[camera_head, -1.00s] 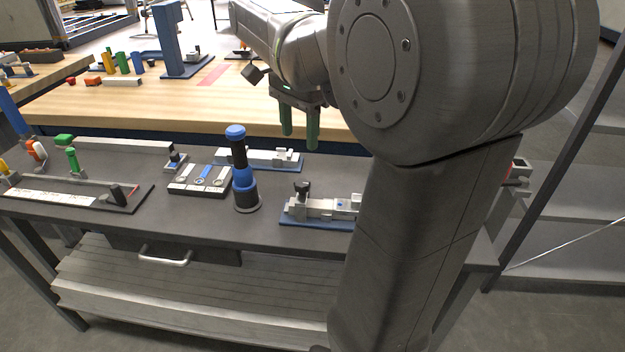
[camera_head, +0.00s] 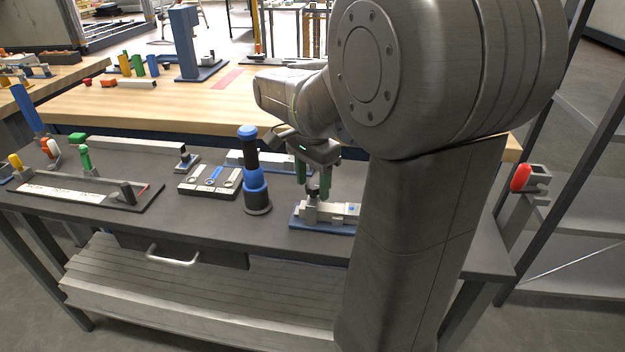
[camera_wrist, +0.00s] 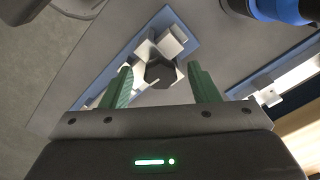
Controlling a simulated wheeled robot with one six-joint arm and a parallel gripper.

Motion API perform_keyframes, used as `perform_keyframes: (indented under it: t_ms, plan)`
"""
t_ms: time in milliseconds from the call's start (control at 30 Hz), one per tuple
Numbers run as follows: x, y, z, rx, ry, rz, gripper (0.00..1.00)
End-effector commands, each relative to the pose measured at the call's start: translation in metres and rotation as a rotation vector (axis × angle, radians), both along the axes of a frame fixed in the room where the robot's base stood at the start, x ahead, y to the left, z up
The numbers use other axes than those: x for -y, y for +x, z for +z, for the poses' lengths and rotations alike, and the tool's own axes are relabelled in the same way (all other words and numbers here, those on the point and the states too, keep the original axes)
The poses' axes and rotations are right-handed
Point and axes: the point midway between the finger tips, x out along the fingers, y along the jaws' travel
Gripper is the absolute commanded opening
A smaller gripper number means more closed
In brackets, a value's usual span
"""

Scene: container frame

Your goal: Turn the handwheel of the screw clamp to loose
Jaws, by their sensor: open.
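The screw clamp (camera_head: 337,213) is a light grey block on a blue base plate near the front of the dark bench. Its dark handwheel (camera_head: 313,192) stands at the left end of the block. In the wrist view the handwheel (camera_wrist: 160,73) is a dark, many-sided knob. My gripper (camera_head: 312,192) has green fingers pointing down at the handwheel. In the wrist view the gripper (camera_wrist: 163,85) is open, with one finger to each side of the handwheel and gaps visible. I cannot tell whether a finger touches it.
A blue and black upright cylinder (camera_head: 254,175) stands just left of the clamp. Behind is another fixture on a blue plate (camera_head: 240,160). A red-ended part (camera_head: 521,177) is at the right.

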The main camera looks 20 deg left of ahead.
Motion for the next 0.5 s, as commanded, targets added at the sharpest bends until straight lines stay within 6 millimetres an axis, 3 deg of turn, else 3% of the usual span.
perform_keyframes:
  t_ms: [33, 233, 500]
  plan:
    - [0.0, 0.0, 0.0001, 0.0, 0.0, 0.0, 0.49]
    - [0.0, 0.0, 0.0003, 0.0, 0.0, 0.0, 0.1]
    - [0.0002, -0.0001, 0.0011, 0.0, -0.001, 0.022, 0.1]
